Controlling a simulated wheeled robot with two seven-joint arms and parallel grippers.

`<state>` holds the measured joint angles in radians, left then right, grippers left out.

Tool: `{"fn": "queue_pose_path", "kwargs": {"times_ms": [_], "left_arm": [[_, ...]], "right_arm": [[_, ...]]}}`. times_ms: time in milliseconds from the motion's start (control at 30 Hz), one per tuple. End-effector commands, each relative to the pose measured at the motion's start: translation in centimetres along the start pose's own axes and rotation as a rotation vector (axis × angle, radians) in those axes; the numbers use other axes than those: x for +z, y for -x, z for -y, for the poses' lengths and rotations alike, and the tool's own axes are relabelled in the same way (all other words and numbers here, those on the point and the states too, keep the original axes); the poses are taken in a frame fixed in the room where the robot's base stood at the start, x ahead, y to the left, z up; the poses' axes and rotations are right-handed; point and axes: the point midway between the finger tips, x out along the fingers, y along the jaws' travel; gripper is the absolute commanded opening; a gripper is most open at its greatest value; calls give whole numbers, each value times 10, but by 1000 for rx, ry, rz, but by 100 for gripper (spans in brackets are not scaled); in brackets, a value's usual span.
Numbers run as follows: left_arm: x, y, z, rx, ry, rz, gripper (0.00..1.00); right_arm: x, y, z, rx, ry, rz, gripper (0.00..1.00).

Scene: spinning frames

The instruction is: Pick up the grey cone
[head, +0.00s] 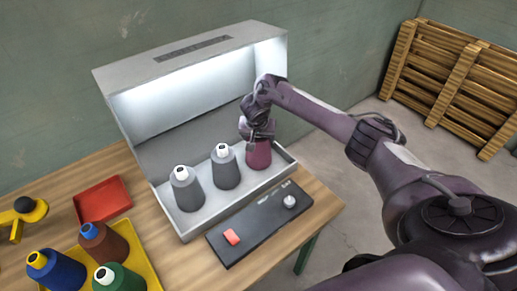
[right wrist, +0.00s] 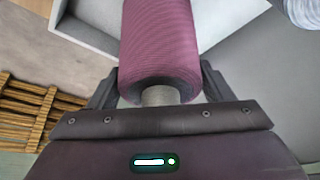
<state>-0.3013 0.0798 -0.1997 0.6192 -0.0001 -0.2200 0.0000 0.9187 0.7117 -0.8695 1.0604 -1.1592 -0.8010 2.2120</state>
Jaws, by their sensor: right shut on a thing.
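Two grey cones of yarn with white tips stand upright in the lit white box, one at the left (head: 187,189) and one in the middle (head: 225,168). A maroon cone (head: 259,154) stands at the right end of the same box. My right gripper (head: 258,132) is above the maroon cone and shut on its top. In the right wrist view, the maroon cone (right wrist: 160,40) lies between the fingers of the gripper (right wrist: 158,88), its pale tube end towards the palm. My left gripper is not in view.
The light box (head: 118,100) has a low front rim. A dark panel (head: 258,226) with a red switch and a knob lies before it. At the left are a red tray (head: 103,198), a yellow tray (head: 150,272) with coloured cones, and a yellow-black object (head: 30,211). Wooden pallets (head: 455,85) lean at the right.

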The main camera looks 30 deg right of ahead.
Motion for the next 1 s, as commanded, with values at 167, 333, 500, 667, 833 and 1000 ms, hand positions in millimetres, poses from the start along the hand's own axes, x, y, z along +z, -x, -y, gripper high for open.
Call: {"fn": "queue_pose_path", "kwargs": {"times_ms": [167, 333, 500, 667, 833, 1000], "left_arm": [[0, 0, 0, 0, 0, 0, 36], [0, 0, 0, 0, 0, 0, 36], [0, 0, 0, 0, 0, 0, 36], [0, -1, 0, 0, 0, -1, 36], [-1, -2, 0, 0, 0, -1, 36], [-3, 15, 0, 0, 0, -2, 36]], "right_arm": [[-2, 1, 0, -2, -2, -2, 11], [-2, 1, 0, -2, -2, -2, 11], [-7, 13, 1, -4, -3, -3, 11], [-19, 41, 2, -6, -4, -5, 11], [-31, 71, 2, -5, -3, -4, 11], [-39, 92, 1, -2, -2, -3, 11]]}}
